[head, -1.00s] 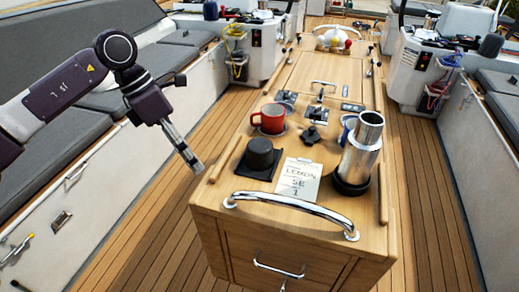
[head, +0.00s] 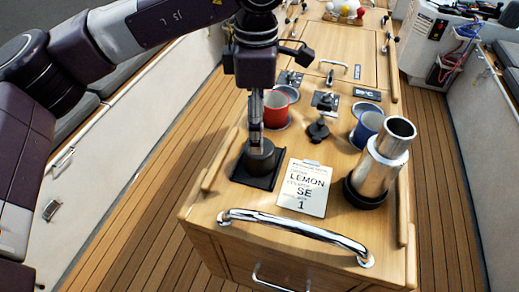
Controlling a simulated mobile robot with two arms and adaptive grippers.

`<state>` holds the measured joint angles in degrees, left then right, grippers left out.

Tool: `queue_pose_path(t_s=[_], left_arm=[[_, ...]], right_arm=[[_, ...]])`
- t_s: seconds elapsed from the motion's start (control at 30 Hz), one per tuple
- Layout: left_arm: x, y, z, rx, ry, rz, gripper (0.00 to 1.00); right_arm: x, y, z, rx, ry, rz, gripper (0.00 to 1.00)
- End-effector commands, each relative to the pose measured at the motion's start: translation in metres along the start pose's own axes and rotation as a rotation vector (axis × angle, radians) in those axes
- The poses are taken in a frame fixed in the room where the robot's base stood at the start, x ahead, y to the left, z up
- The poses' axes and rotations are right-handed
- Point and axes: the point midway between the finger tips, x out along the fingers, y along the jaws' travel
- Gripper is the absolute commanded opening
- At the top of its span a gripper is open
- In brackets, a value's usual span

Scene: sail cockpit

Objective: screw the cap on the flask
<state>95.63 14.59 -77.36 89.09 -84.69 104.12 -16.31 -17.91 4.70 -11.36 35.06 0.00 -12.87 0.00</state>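The black round cap (head: 260,160) sits on a square dark mat (head: 262,183) at the left of the wooden table top. My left gripper (head: 256,142) points straight down over the cap, with its fingertips at the cap's top. I see the fingers edge-on, so I cannot tell their opening or whether they grip the cap. The steel flask (head: 377,172) stands with its dark open mouth up in a black ring holder (head: 362,196) at the right. No cap is on it. My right gripper is not in view.
A red mug (head: 276,110), partly behind my gripper, a black knob (head: 318,130) and a blue mug (head: 368,125) stand farther back. A chrome rail (head: 295,228) runs along the front edge.

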Motion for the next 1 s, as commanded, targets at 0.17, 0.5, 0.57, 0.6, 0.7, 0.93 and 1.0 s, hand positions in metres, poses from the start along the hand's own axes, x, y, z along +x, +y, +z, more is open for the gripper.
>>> queue_pose_path(t_s=[0.17,0.5,0.57,0.6,0.7,0.93,1.0], left_arm=[[0.009,-0.001,0.000,-0.001,0.001,-0.004,0.72],[0.026,-0.001,0.000,-0.002,-0.001,-0.001,0.72],[0.026,-0.001,0.000,-0.002,-0.001,-0.001,0.72],[0.027,-0.001,0.000,-0.002,-0.001,-0.002,0.72],[0.034,-0.003,0.002,-0.001,0.000,-0.003,0.72],[0.068,-0.007,0.005,-0.002,0.000,-0.004,0.72],[0.074,-0.007,0.005,-0.002,-0.001,-0.003,0.72]], right_arm=[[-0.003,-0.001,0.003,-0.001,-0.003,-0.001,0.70],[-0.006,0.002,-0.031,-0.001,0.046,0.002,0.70],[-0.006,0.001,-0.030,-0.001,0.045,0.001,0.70],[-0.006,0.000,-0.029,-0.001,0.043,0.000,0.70],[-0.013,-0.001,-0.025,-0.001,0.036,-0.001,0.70],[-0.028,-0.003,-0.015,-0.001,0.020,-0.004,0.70],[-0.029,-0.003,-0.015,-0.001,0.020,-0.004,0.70]])
